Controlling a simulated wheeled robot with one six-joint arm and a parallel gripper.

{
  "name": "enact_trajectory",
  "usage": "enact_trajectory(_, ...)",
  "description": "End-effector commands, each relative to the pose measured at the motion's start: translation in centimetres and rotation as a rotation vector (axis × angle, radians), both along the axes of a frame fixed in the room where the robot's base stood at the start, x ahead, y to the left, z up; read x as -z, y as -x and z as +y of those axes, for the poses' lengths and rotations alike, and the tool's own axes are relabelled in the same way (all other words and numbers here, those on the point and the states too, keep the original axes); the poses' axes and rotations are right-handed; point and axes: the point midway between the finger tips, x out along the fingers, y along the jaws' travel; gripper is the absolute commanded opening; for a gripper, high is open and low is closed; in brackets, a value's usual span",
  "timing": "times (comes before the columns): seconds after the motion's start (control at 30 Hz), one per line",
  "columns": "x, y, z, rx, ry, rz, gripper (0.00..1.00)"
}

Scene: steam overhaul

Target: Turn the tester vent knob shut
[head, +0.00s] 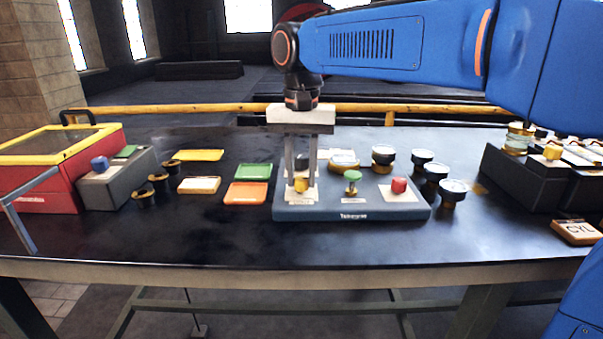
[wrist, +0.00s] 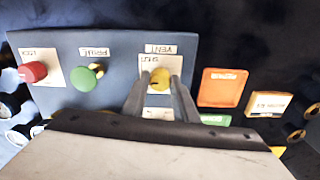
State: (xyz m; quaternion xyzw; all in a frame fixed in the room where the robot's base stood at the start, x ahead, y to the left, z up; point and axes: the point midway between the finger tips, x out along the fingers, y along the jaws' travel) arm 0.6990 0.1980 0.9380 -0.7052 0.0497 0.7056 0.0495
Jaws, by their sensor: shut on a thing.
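The blue tester (head: 350,211) stands on the dark bench. Its yellow vent knob (head: 302,185) is at the tester's left end in the head view. In the wrist view the yellow knob (wrist: 159,76) sits on a white plate below a label reading VENT. My gripper (head: 301,188) points straight down with its two fingers on either side of the knob, shut on it. In the wrist view my gripper (wrist: 159,84) shows the same hold. The knob's exact turn angle cannot be read, as the fingers partly cover it.
The tester also carries a green knob (head: 353,176) and a red knob (head: 399,185). Several dark-bodied gauges (head: 436,171) stand behind and right of it. A green tray (head: 253,172) and an orange tray (head: 246,193) lie close on the left. The bench front is clear.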

Motion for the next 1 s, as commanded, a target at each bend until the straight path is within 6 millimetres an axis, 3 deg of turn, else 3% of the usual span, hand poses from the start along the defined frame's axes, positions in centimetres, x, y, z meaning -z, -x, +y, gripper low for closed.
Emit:
enact_trajectory(0.67,-0.1,-0.07,0.01,0.067,-0.002,-0.003,0.04)
enact_trajectory(0.7,-0.1,-0.07,0.01,0.067,-0.002,-0.003,0.29)
enact_trajectory(0.77,-0.1,-0.07,0.01,0.066,-0.002,-0.003,0.43)
enact_trajectory(1.0,-0.05,-0.03,0.01,0.066,-0.001,-0.001,0.45)
